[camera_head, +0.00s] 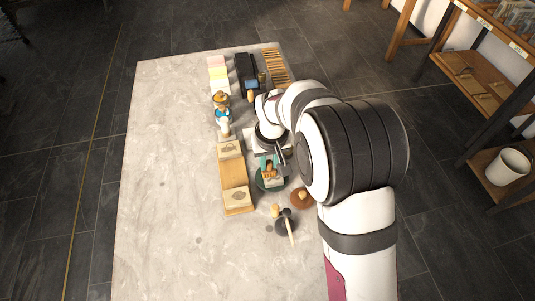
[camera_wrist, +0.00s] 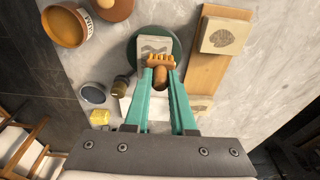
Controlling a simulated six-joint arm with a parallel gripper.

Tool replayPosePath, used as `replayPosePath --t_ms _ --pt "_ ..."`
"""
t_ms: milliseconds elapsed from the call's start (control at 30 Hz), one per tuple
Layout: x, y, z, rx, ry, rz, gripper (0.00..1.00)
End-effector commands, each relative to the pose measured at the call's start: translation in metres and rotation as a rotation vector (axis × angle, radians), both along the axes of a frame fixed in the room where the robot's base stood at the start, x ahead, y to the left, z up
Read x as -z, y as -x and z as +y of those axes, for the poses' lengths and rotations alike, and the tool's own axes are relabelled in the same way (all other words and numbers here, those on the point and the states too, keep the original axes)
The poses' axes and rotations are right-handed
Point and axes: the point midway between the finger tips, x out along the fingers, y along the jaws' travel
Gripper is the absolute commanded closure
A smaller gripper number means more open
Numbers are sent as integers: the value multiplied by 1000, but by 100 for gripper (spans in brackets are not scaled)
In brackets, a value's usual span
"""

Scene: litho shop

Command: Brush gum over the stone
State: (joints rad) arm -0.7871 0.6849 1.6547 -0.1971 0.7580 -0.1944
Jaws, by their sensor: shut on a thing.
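My gripper (camera_wrist: 161,76) has teal fingers and is shut on a brush (camera_wrist: 160,62) with a rounded wooden handle and a brown head. It is over the green round plate (camera_wrist: 174,46), which bears a pale stone (camera_wrist: 150,44) with a grey drawing. The brush head overlaps the stone's edge in the wrist view; I cannot tell whether they touch. In the head view my gripper (camera_head: 270,162) is above the green plate (camera_head: 262,186), and the arm hides part of the area.
A wooden board (camera_head: 235,177) with pale drawn blocks (camera_head: 236,196) lies left of the plate. A dark pot with a stick (camera_head: 286,226) stands nearer. The worktable's left side (camera_head: 165,180) is clear.

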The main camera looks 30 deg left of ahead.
Motion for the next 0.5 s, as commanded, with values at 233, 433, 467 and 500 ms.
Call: replayPosePath --t_ms 233,433,467,500 --pt "1 9 -16 3 0 0 100" --pt "1 -4 -10 0 -1 -1 100" --pt "0 -6 -8 -1 -1 -2 100" --pt "0 -9 -6 -1 -1 -1 100"
